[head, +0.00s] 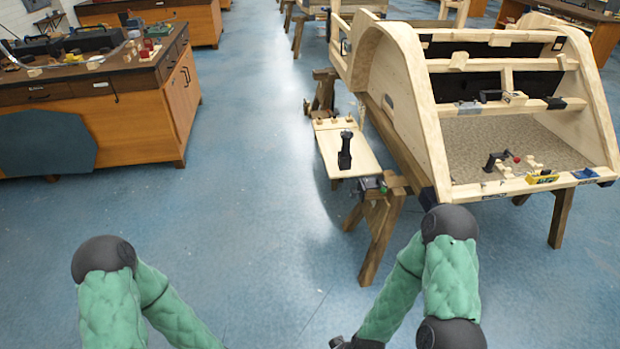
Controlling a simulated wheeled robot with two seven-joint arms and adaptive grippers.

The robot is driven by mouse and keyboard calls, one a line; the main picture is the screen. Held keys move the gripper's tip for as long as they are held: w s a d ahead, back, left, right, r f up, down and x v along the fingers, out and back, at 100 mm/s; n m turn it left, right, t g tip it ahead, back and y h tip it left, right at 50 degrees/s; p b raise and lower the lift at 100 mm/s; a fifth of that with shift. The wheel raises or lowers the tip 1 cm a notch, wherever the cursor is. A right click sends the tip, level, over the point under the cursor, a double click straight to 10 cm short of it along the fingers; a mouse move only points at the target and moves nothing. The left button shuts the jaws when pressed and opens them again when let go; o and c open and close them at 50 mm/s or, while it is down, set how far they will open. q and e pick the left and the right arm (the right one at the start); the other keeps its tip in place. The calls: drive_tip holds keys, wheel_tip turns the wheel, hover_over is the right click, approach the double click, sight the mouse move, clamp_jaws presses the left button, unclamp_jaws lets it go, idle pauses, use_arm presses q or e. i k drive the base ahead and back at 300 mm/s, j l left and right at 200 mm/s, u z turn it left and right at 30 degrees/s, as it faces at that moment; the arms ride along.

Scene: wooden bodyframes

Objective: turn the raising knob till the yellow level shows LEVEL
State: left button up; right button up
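A small yellow block (541,179), which looks like the yellow level, sits on the front rail of the wooden bodyframe (425,120) at the right. Its reading is too small to make out. A dark device (496,161) with a small red knob (517,159) stands just behind that rail, left of the yellow block. I cannot tell whether this is the raising knob.
A light board (330,140) with an upright black tool (346,150) juts left from the bodyframe. A wooden sawhorse leg (380,240) stands below. A blue piece (584,173) sits right of the yellow block. A cabinet (140,120) stands left; blue floor between is clear.

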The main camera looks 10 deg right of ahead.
sight(354, 192)
drive_tip(key=i+j+u, duration=0.1)
drive_tip(key=i, duration=0.45)
drive_tip(key=i+j, duration=0.2)
drive_tip(key=i, duration=0.4)
drive_tip(key=i+j+u, duration=0.15)
drive_tip(key=i, duration=0.45)
drive_tip(key=i+j+z, duration=0.1)
drive_tip(key=i+z, duration=0.35)
drive_tip(key=i+j+z, duration=0.25)
drive_tip(key=z, duration=0.15)
drive_tip(key=i+j+z, duration=0.3)
drive_tip(key=z, duration=0.15)
drive_tip(key=i+j+z, duration=0.2)
drive_tip(key=j+z, duration=0.2)
drive_tip(key=i+j+z, duration=0.15)
drive_tip(key=j+z, duration=0.3)
drive_tip(key=j, duration=0.1)
